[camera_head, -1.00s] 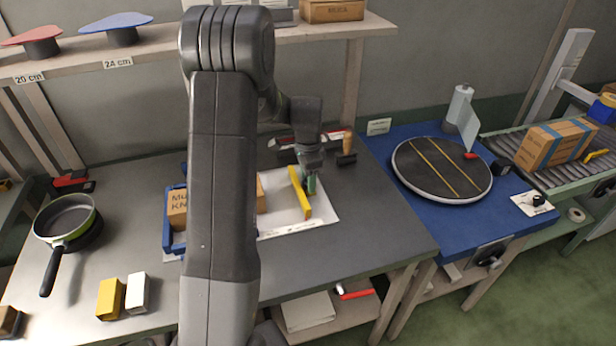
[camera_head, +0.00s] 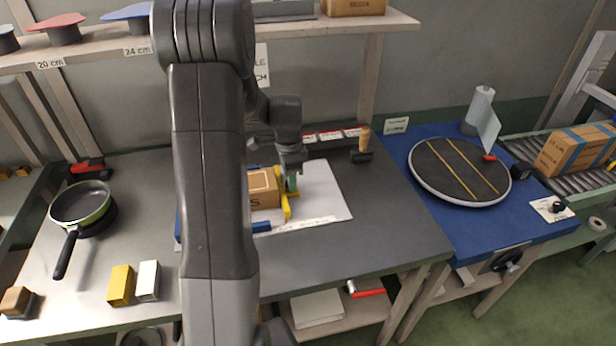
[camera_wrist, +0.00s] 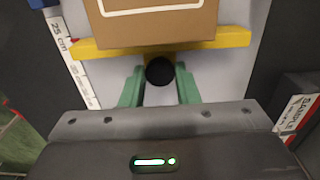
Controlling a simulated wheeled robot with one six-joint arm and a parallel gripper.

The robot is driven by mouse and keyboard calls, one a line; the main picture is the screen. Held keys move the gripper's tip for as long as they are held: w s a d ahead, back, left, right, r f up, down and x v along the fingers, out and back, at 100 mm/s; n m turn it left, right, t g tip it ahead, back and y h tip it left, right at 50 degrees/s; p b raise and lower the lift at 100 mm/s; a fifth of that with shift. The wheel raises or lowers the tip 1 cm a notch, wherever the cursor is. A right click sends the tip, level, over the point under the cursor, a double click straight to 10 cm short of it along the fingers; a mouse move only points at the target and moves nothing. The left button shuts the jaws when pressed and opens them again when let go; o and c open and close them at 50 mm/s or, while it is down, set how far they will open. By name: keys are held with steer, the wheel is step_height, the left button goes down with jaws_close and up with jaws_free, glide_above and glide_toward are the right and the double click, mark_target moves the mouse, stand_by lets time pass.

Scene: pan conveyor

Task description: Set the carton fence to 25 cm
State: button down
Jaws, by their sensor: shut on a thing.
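The carton fence is a yellow bar (camera_head: 286,208) on the white board, and it crosses the wrist view (camera_wrist: 215,41). A black round knob (camera_wrist: 160,70) sits at the middle of its near side. My gripper (camera_head: 291,182) is shut on this knob; its green fingers (camera_wrist: 160,84) flank it in the wrist view. A brown carton (camera_head: 263,190) is against or very close to the fence; whether they touch is unclear. A scale strip (camera_wrist: 79,75) marked "25 cm" runs under the fence's left end, which lies just below that marking.
A blue frame (camera_head: 262,227) borders the carton. A wooden-handled tool (camera_head: 362,147) stands right of the board. A pan (camera_head: 82,205), a yellow block (camera_head: 120,285) and a white block (camera_head: 148,281) are at left. A round turntable (camera_head: 460,172) is on the blue table.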

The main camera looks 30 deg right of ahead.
steer(key=shift+a, duration=0.25)
steer(key=c, duration=1.1)
jaws_free()
steer(key=shift+r, duration=0.1)
step_height(320, 180, up, 14)
steer(key=shift+f, duration=0.15)
